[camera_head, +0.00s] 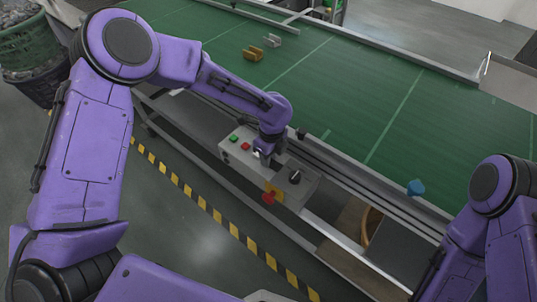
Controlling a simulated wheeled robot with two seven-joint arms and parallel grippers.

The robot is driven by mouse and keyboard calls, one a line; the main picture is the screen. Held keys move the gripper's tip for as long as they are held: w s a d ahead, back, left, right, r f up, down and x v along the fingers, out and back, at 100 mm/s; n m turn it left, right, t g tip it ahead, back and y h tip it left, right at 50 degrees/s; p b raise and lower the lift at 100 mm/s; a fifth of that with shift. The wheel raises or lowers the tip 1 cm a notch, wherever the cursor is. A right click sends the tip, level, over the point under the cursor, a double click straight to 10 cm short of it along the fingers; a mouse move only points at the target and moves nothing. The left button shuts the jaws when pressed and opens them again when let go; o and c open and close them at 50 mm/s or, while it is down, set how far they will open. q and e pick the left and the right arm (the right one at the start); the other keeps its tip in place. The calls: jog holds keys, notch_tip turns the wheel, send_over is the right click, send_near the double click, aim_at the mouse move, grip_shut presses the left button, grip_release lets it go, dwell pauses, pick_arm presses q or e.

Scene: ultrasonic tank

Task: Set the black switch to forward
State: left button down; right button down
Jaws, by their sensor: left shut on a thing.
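The grey control box (236,160) is fixed to the near side of the green conveyor. My left gripper (262,156) points down at its top panel, between the red button and a round black knob (295,177). It is shut on a small part of the panel, which I take to be the black switch. The fingers and wrist hide the switch, so its setting cannot be read. My right arm comes in at the lower right, and its gripper is out of view.
A green button (234,138) and a red button (245,146) sit left of my left gripper. A red emergency stop (268,198) is on the box's front. The conveyor belt (340,90) carries brown (252,54), grey (272,40) and blue (415,187) parts. Yellow-black tape marks the floor.

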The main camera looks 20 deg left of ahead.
aim_at(279, 167)
pick_arm(q)
jog(key=shift+s+d+r+t+y+p, duration=0.1)
jog(key=shift+d+t+y+p, duration=0.15)
jog(key=shift+y, duration=0.4)
jog(key=shift+s+d+t+y+p, duration=0.15)
jog(key=shift+t+y+p, duration=0.15)
jog(key=shift+y, duration=0.35)
jog(key=c, duration=0.8)
grip_release()
jog(key=shift+c, duration=0.2)
jog(key=shift+w, duration=0.1)
jog(key=shift+d+r, duration=0.1)
jog(key=shift+r, duration=0.25)
jog(key=b+v, duration=0.1)
jog(key=v, duration=0.8)
jog(key=shift+r+b, duration=0.4)
